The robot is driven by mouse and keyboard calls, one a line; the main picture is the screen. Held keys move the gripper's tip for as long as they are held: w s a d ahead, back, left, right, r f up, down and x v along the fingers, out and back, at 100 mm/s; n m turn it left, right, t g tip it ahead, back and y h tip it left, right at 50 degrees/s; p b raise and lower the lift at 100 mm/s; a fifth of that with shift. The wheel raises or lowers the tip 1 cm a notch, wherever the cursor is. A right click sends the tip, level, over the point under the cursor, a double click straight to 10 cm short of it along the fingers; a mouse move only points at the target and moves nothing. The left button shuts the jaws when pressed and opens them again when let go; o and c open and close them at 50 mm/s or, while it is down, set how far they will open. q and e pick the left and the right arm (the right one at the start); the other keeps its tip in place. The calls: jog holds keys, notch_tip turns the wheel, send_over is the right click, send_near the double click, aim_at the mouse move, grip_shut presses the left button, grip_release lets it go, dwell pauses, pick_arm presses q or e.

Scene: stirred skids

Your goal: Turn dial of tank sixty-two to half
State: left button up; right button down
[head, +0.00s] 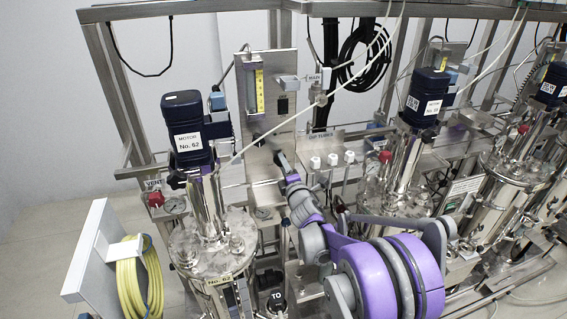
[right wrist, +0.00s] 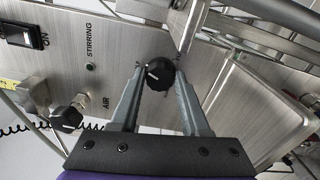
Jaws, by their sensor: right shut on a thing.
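Tank sixty-two (head: 212,245) is a steel vessel at left centre in the head view, with a plate reading No. 62. Its blue motor (head: 188,125) is labelled No. 62. A steel control panel (head: 265,100) stands behind it. In the right wrist view, a black dial (right wrist: 159,73) with a white pointer mark sits on the panel near the word STIRRING. The mark faces left in that picture. My right gripper (head: 279,156) reaches the lower panel, its fingers shut on both sides of the dial. In the head view the gripper hides the dial. My left gripper is not in view.
A black AIR knob (right wrist: 66,119) and an ON switch (right wrist: 24,36) are on the same panel. A yellow hose coil (head: 139,285) hangs on a white stand at the left. Thin tubes cross above my arm. More tanks with motors (head: 427,97) stand to the right.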

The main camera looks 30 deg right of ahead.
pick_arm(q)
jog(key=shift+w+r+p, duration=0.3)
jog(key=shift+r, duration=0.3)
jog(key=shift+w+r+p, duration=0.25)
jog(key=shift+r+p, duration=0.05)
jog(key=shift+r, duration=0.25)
pick_arm(e)
jog(key=shift+r+n, duration=0.1)
jog(key=shift+n, duration=1.9)
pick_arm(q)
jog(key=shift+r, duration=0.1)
pick_arm(e)
jog(key=shift+c, duration=1.9)
grip_release()
jog(key=shift+s, duration=0.1)
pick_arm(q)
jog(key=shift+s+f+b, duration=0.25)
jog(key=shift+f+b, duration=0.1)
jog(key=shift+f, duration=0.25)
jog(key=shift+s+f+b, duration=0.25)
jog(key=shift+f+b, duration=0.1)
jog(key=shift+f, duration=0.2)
pick_arm(e)
jog(key=v, duration=1)
jog(key=shift+s, duration=0.3)
